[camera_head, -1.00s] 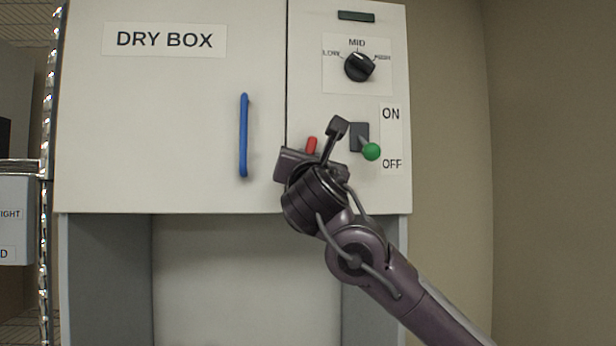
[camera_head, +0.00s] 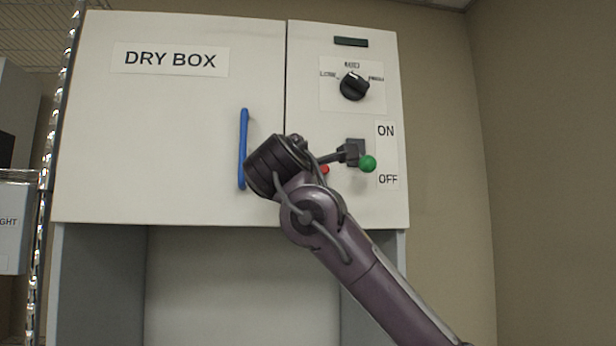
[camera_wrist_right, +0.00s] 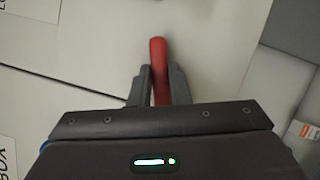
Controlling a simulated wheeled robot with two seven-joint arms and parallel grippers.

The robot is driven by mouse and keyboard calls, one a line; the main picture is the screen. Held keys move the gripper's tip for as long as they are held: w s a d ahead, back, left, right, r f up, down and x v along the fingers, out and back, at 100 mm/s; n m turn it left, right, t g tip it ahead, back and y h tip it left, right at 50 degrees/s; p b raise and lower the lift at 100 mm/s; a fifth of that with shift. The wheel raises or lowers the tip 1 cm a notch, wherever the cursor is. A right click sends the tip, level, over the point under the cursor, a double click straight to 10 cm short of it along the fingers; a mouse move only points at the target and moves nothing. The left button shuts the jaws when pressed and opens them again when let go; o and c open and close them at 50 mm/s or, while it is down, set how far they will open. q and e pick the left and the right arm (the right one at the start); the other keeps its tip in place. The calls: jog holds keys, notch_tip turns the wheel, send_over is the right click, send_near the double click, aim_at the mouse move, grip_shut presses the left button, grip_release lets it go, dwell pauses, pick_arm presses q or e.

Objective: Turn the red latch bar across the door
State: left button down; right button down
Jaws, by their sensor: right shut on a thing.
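The red latch bar (camera_head: 324,169) shows in the head view only as a small red end just right of my right wrist, on the panel beside the door seam. In the right wrist view the red bar (camera_wrist_right: 158,58) stands out between the two dark fingers of my right gripper (camera_wrist_right: 160,88), which is shut on it. There the bar lies roughly square to the seam, but my gripper hides whether it crosses it. The white door (camera_head: 180,150) looks closed. In the head view my wrist covers the gripped part. My left gripper is in neither view.
The blue door handle (camera_head: 243,150) is close to the left of my right wrist. A black knob (camera_head: 354,86) sits above. Open space lies below the cabinet.

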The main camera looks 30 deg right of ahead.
jog(key=shift+f+m+g+y, duration=0.15)
jog(key=shift+m+g+y, duration=0.4)
jog(key=shift+m, duration=1.35)
jog(key=shift+g, duration=0.25)
jog(key=c, duration=1.4)
grip_release()
jog(key=shift+o, duration=0.2)
jog(key=b+v, duration=0.2)
jog(key=v, duration=0.5)
jog(key=shift+s+a, duration=0.25)
jog(key=shift+f, duration=0.1)
